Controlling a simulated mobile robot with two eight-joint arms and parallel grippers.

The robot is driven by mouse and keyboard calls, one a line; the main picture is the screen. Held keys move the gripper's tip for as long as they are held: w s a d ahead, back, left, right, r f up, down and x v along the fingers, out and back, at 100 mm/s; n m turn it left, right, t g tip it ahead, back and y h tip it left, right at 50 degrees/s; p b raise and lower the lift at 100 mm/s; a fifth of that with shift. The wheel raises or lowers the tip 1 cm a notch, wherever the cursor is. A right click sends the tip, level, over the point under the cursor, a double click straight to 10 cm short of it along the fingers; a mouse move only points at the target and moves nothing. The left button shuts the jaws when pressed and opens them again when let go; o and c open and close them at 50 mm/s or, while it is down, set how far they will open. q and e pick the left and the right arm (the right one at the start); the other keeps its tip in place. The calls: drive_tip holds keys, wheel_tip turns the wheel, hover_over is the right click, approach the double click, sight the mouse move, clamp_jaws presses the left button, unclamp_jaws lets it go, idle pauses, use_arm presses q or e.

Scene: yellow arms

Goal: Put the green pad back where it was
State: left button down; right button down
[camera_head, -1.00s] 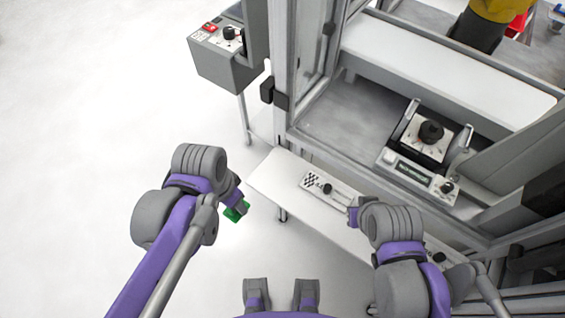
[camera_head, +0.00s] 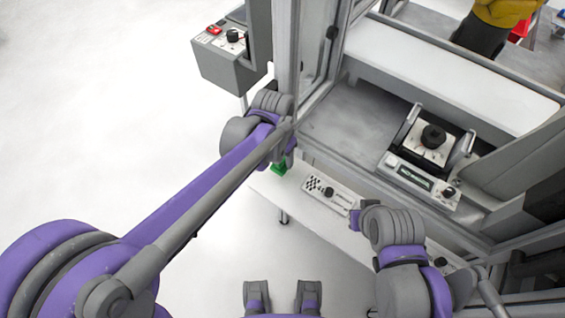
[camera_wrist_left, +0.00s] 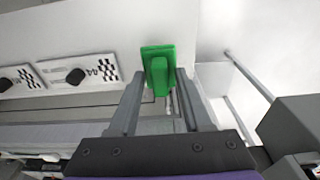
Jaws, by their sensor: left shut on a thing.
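The green pad (camera_head: 279,168) is at the tip of my left gripper (camera_head: 284,158), over the left end of the white shelf. In the left wrist view the green pad (camera_wrist_left: 158,62) has a flat square plate with a narrower block, and the two fingers of my left gripper (camera_wrist_left: 160,85) close on the block. I cannot tell whether the pad touches the shelf. My right gripper (camera_head: 355,218) is over the shelf further right; its fingers are too small to read.
The white shelf (camera_head: 300,214) carries a panel with a checkered patch and black knob (camera_head: 328,191). A metal frame post (camera_head: 287,60) stands close beside my left arm. A grey control box (camera_head: 230,65) is at upper left. A device with a black knob (camera_head: 432,137) sits inside the frame.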

sight(283, 164)
use_arm(q)
wheel_tip(283, 164, down, 3)
drive_tip(key=shift+f, duration=0.2)
use_arm(e)
drive_tip(key=shift+f, duration=0.15)
use_arm(q)
drive_tip(key=shift+w+d+f, duration=0.1)
drive_tip(key=shift+w+f, duration=0.05)
drive_tip(key=shift+f, duration=0.2)
drive_tip(key=shift+c, duration=1.7)
unclamp_jaws()
drive_tip(key=r, duration=0.8)
drive_tip(key=s+a+r+p, duration=0.1)
drive_tip(key=r, duration=0.3)
drive_tip(key=shift+s, duration=0.1)
drive_tip(key=s+a+f+n+t, duration=0.2)
drive_tip(key=s+a+n, duration=0.1)
drive_tip(key=s+a, duration=0.4)
drive_tip(key=s+a+f+n+t, duration=0.2)
drive_tip(key=s+a+f+n, duration=0.1)
drive_tip(key=s+a, duration=0.5)
drive_tip(key=shift+a+f+n+y, duration=0.35)
drive_tip(key=shift+a+n, duration=0.25)
drive_tip(key=shift+a, duration=0.25)
use_arm(e)
drive_tip(key=shift+w+r, duration=0.15)
drive_tip(key=shift+r, duration=0.6)
